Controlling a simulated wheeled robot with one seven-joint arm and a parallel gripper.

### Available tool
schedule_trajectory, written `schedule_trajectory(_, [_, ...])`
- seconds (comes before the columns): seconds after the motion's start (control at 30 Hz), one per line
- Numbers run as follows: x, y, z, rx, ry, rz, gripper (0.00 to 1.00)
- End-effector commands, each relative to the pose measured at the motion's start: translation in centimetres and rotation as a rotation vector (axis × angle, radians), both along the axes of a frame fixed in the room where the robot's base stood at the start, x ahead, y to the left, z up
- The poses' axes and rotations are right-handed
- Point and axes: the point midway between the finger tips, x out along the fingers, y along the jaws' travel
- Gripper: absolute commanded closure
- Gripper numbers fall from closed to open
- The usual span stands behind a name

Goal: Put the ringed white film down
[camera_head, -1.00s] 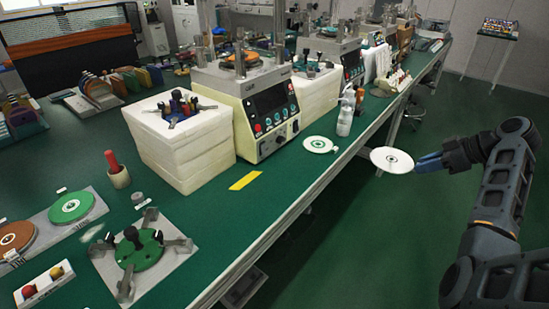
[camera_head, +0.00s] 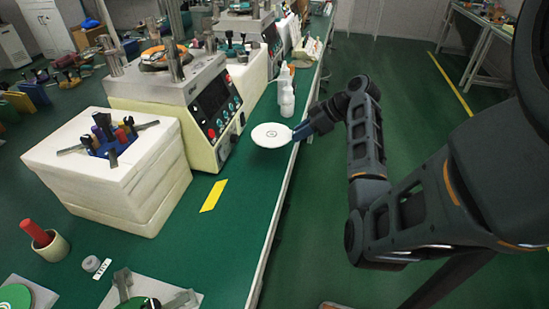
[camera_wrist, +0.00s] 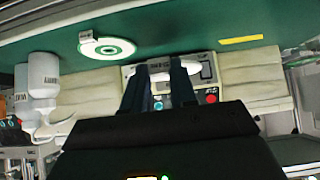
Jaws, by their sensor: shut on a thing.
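The ringed white film (camera_head: 268,136) is a thin white disc with a small dark ring at its centre. My gripper (camera_head: 297,131) is shut on its right edge and holds it out over the front edge area of the green bench (camera_head: 236,205). In the wrist view the film (camera_wrist: 178,74) shows nearly edge-on between the dark fingers of my gripper (camera_wrist: 160,80). A second white disc with a green ring (camera_wrist: 107,48) lies on the bench in the wrist view, apart from the held film. In the head view I cannot make out this second disc.
White bottles (camera_head: 286,92) stand behind the held film near the bench edge. A cream lapping machine (camera_head: 205,105) stands to the left. A yellow strip (camera_head: 213,196) lies on the bench, with bare green surface around it. Stacked white blocks (camera_head: 115,165) stand further left.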

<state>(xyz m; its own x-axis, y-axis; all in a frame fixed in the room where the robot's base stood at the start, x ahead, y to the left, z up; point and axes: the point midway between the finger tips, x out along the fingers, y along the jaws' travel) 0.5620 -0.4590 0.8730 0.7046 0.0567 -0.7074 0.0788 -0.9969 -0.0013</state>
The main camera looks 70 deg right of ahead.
Motion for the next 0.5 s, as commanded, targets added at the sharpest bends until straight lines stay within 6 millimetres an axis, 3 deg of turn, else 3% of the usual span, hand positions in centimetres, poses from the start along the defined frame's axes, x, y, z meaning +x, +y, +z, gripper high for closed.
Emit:
schedule_trajectory(0.23, [3.0, 4.0, -2.8, 0.001, 0.001, 0.003, 1.0])
schedule_trajectory(0.5, [4.2, 5.4, -4.3, 0.001, 0.0, 0.001, 1.0])
